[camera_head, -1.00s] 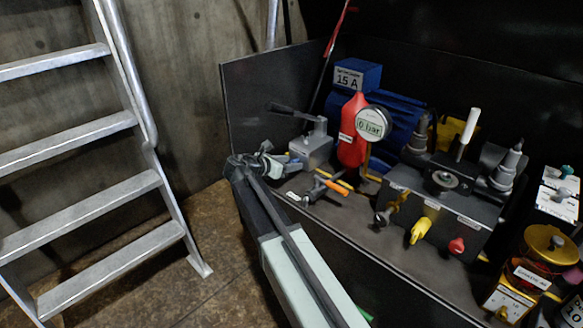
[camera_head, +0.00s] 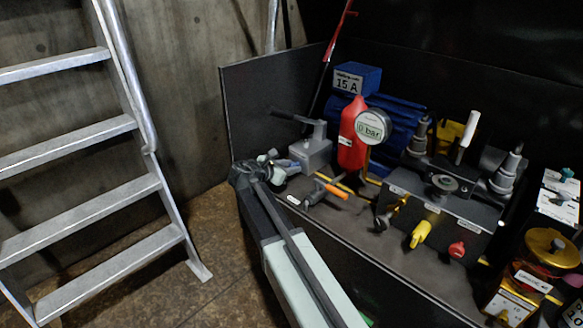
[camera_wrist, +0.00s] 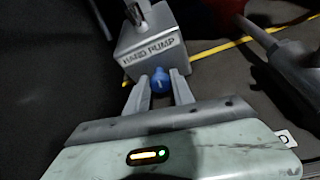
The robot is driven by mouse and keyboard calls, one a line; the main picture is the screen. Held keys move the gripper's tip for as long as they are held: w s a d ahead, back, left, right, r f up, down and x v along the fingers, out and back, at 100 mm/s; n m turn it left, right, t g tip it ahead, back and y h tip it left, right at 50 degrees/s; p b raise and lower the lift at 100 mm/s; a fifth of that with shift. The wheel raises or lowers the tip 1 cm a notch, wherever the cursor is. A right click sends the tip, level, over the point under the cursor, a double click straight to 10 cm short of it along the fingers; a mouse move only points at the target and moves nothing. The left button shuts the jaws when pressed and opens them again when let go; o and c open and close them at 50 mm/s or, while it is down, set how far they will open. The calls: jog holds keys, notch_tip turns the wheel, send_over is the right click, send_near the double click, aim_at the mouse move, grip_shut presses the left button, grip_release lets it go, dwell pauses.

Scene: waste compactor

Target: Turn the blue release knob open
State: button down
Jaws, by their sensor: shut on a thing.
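The blue release knob (camera_wrist: 159,80) is on the front of the grey hand pump block, low down, in the wrist view. My gripper (camera_wrist: 159,84) has one finger on each side of the knob and is shut on it. The hand pump (camera_wrist: 152,50) also shows in the head view (camera_head: 312,150), with its lever on top. There my gripper (camera_head: 279,170) is at the pump's left front, and the knob is hidden behind it. How far the knob is turned cannot be told.
An orange-handled part (camera_head: 329,189) lies right of my gripper. A red cylinder (camera_head: 352,135) and a gauge reading 0 bar (camera_head: 371,127) stand behind. A dark valve block (camera_head: 440,205) with yellow and red knobs is at the right. A metal ladder (camera_head: 95,170) stands left.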

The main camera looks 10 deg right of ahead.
jog(key=shift+s+a+f+m+t+y+b, duration=0.15)
jog(key=shift+m+t+y+b, duration=0.4)
jog(key=shift+m, duration=0.65)
jog(key=shift+m+t+b, duration=0.3)
jog(key=shift+m+t, duration=0.25)
jog(key=shift+m, duration=0.05)
jog(key=c, duration=1.3)
grip_release()
jog(key=shift+o, duration=0.9)
jog(key=p+v, duration=0.2)
jog(key=v, duration=0.5)
jog(key=shift+s+a, duration=0.15)
jog(key=shift+s, duration=0.15)
